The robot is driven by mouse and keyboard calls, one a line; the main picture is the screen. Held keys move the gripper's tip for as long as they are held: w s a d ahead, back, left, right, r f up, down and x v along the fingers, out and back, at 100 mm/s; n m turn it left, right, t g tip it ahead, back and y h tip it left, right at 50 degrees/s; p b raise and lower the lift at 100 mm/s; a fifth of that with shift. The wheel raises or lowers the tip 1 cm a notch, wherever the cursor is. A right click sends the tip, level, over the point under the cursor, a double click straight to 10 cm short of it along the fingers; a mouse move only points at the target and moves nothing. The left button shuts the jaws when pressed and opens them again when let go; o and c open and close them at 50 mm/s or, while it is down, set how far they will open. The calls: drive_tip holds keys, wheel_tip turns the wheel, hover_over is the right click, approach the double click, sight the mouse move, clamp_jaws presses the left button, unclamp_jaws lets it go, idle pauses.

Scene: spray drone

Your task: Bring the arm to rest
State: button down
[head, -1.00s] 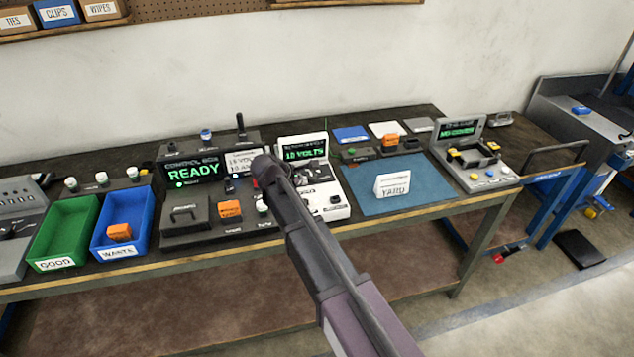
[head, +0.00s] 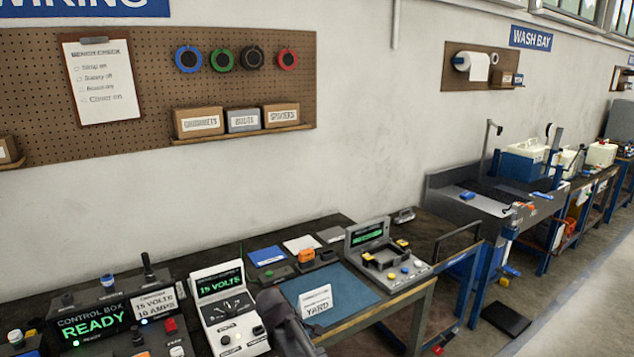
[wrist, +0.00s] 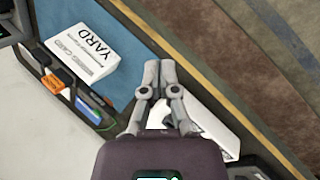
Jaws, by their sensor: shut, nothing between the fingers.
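My gripper (wrist: 160,66) shows in the wrist view with its two grey fingers brought together at the tips and nothing between them. It hangs above the bench beside the blue mat (wrist: 121,78), apart from the white YARD card (wrist: 83,54). A white device shows partly behind the fingers; how high the gripper is above it I cannot tell. In the head view a dark part of my arm (head: 284,322) rises at the bottom, in front of the bench; the fingertips cannot be made out there.
The white meter (head: 228,318) reading 15 VOLTS and the control box (head: 92,325) reading READY stand left of my arm. The blue mat with the YARD card (head: 318,302) and a grey tester (head: 383,255) lie right.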

drive_tip(key=s+d+f+m+g+y, duration=0.1)
drive_tip(key=s+d+m+g+y, duration=0.1)
drive_tip(key=s+d+m, duration=0.4)
drive_tip(key=s+d+f+m+g+y, duration=0.1)
drive_tip(key=s+d+m, duration=0.6)
drive_tip(key=d, duration=0.9)
drive_tip(key=shift+s+g+y, duration=0.4)
drive_tip(key=shift+s+g, duration=0.2)
drive_tip(key=shift+s, duration=0.1)
